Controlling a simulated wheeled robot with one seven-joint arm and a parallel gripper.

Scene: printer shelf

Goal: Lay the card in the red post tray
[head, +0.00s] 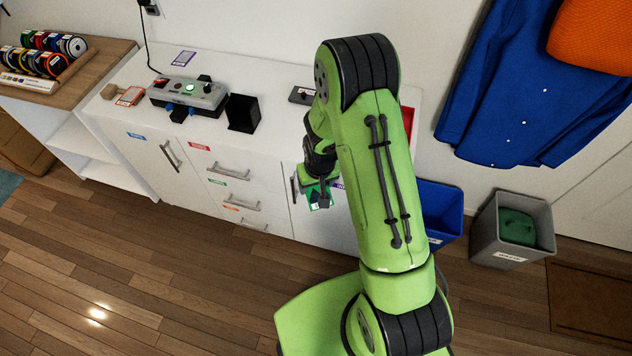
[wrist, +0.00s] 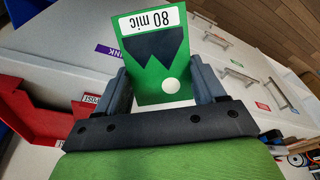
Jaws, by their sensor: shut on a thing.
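The green card (wrist: 158,55) has a white "80 mic" label, a dark zigzag shape and a white dot. My gripper (wrist: 164,84) is shut on the card, one finger at each side edge. In the head view my gripper (head: 319,190) holds the card (head: 317,201) in front of the white cabinet, below its top. The red post tray (wrist: 48,112) is at the left of the wrist view, with a small "POST" label. In the head view my arm hides most of the tray; a red strip (head: 408,118) shows at the arm's right.
The white cabinet (head: 250,170) carries a grey device (head: 190,93) with buttons, a black holder (head: 243,112) and a small dark item (head: 301,95). A blue bin (head: 440,205) and a grey bin (head: 512,228) stand on the floor at right. Open floor lies at left.

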